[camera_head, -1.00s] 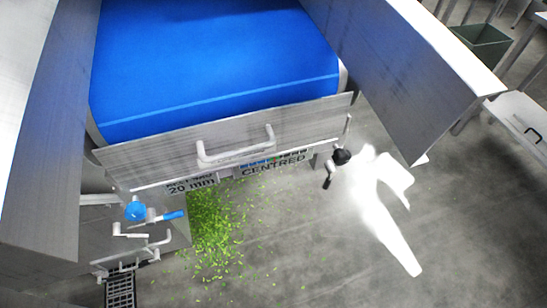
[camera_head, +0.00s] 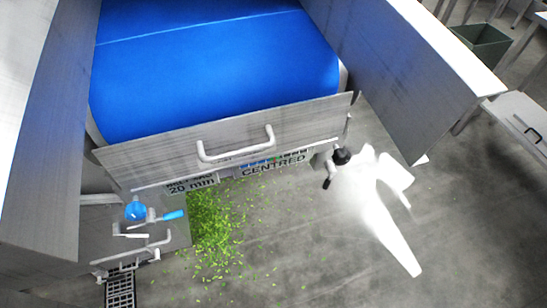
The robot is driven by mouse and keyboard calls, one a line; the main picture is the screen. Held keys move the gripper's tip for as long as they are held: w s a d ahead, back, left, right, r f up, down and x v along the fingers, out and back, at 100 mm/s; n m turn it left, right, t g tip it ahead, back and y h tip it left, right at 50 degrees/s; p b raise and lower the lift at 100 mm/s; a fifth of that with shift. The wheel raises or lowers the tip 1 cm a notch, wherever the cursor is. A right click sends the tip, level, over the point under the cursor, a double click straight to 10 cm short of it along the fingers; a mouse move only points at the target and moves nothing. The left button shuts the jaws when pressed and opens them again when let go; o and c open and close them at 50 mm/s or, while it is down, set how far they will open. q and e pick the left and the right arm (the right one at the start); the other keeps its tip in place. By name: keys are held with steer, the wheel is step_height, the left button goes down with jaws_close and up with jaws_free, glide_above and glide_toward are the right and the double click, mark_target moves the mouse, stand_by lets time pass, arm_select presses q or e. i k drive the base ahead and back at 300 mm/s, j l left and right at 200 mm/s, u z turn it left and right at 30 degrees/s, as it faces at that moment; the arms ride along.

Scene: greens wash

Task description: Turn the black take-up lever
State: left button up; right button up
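The black take-up lever (camera_head: 328,183) is at the right end of the belt frame, below its corner. Its round black hub (camera_head: 342,156) is at the top and its short handle points down and slightly left. My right gripper (camera_head: 360,160) is a washed-out white shape just right of the hub, at or very close to it. Glare hides its fingers, so I cannot tell whether it touches or grips the lever. My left gripper is not in view. The sign on the frame reads "20 mm" (camera_head: 192,185) and "CENTRED" (camera_head: 273,165).
A blue belt (camera_head: 215,75) runs between tall steel side walls (camera_head: 425,80). A white handle (camera_head: 236,147) is on the front panel. A blue knob (camera_head: 135,211) and blue-handled valve (camera_head: 173,215) are at left. Green scraps (camera_head: 212,225) litter the floor. The floor at lower right is clear.

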mark_target(330, 169)
steer(key=k+l+u, duration=0.15)
steer(key=i+l+u, duration=0.15)
steer(key=l+u, duration=0.25)
steer(key=i+l+u, duration=0.1)
steer(key=l+u, duration=0.75)
steer(key=l, duration=0.05)
